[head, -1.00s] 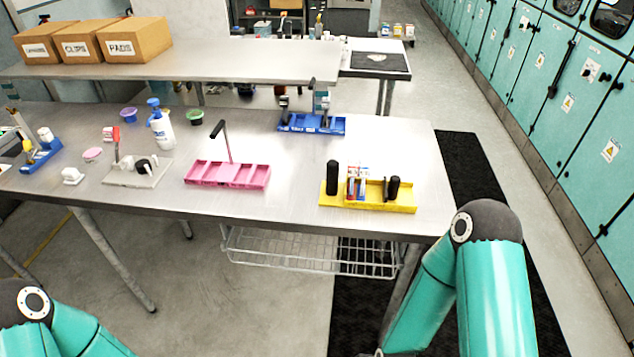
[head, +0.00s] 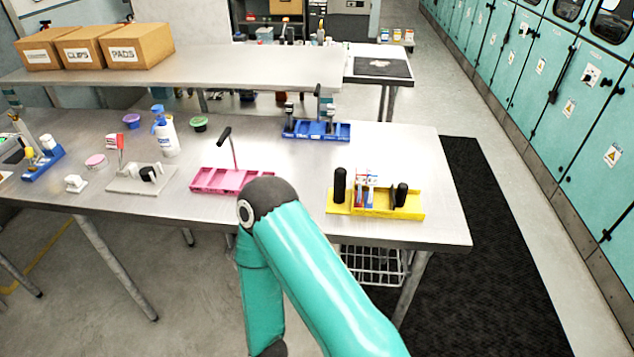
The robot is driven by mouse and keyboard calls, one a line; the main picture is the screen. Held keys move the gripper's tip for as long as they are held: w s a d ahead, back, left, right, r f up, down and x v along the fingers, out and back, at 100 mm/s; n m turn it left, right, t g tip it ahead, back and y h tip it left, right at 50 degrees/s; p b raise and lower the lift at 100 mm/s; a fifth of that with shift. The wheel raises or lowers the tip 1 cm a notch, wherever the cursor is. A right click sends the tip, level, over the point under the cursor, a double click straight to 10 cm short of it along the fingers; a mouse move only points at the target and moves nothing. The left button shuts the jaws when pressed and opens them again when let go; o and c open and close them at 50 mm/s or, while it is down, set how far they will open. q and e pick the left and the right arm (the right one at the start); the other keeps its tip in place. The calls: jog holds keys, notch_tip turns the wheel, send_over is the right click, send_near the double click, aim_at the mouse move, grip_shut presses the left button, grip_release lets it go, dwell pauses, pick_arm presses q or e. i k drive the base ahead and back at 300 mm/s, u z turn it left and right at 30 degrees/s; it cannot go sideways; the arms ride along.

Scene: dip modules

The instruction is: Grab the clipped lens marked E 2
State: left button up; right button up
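I cannot make out a lens marked E 2; any markings on the small items are too small to read. On the metal table, a yellow tray (head: 408,214) at the right holds a black cylinder (head: 339,185), small white, red and blue pieces (head: 367,188) and another dark piece (head: 401,195). A pink tray (head: 212,181) with a black-handled upright rod stands left of it. A blue tray (head: 327,133) with dark upright pieces is at the back. My teal right arm shows at bottom centre, in front of the table and covering part of the pink tray's edge. Neither gripper is in view.
On the table's left are a grey plate (head: 128,184) with a red-topped piece, a white-and-blue bottle (head: 165,135), small bowls and another blue tray (head: 40,168). Boxes (head: 136,44) stand on the raised shelf. Teal cabinets line the right.

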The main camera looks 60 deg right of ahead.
aim_at(372, 172)
jog(key=z, duration=0.4)
jog(key=k, duration=1.2)
jog(key=z, duration=1.05)
jog(key=i, duration=1.05)
jog(key=u, duration=0.45)
